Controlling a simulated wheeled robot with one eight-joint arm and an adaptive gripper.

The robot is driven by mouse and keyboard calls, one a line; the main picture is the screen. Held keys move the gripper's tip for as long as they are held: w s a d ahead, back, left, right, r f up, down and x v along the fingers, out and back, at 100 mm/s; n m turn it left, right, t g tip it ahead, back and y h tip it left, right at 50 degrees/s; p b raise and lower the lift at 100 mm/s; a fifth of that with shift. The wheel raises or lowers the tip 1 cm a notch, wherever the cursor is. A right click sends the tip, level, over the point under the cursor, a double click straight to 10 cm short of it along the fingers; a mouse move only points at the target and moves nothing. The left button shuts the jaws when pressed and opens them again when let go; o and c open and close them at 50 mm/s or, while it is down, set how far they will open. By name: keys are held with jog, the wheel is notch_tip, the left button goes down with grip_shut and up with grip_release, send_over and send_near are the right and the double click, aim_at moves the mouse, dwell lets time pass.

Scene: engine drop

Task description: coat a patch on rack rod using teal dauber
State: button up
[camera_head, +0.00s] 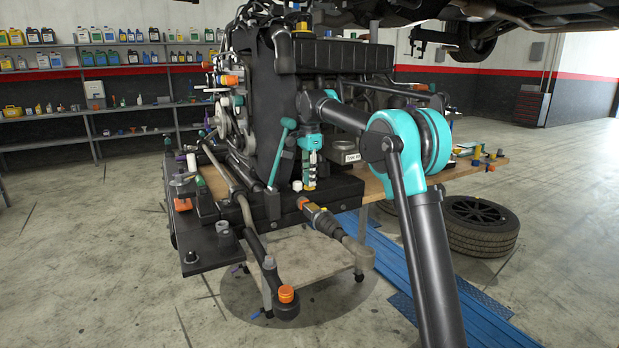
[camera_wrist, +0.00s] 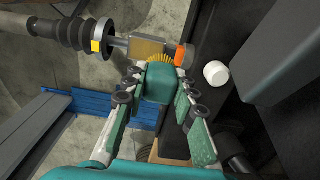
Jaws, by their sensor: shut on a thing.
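My gripper (camera_head: 309,183) points down at the engine's front; in the wrist view, its fingers (camera_wrist: 155,92) are shut on the teal dauber (camera_wrist: 157,83). The dauber's yellow bristle tip (camera_wrist: 160,61) faces the rack rod. The rack rod (camera_head: 325,221) runs toward a dark bellows and has an orange end. In the wrist view, a dull yellow-brown patch (camera_wrist: 148,47) covers the rod between a grey shaft and the orange end. The bristles overlap the patch's near edge in that view; I cannot tell whether they touch.
A white cap (camera_wrist: 216,73) sits on the dark block right of the dauber. A teal-handled tool (camera_head: 283,140) stands left of my gripper. The black engine (camera_head: 270,100) rises behind. A wooden bench (camera_head: 470,172) lies to the right.

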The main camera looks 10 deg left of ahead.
aim_at(309, 189)
jog(key=shift+f, duration=2.4)
jog(key=o, duration=0.3)
grip_shut()
jog(key=shift+f, duration=0.6)
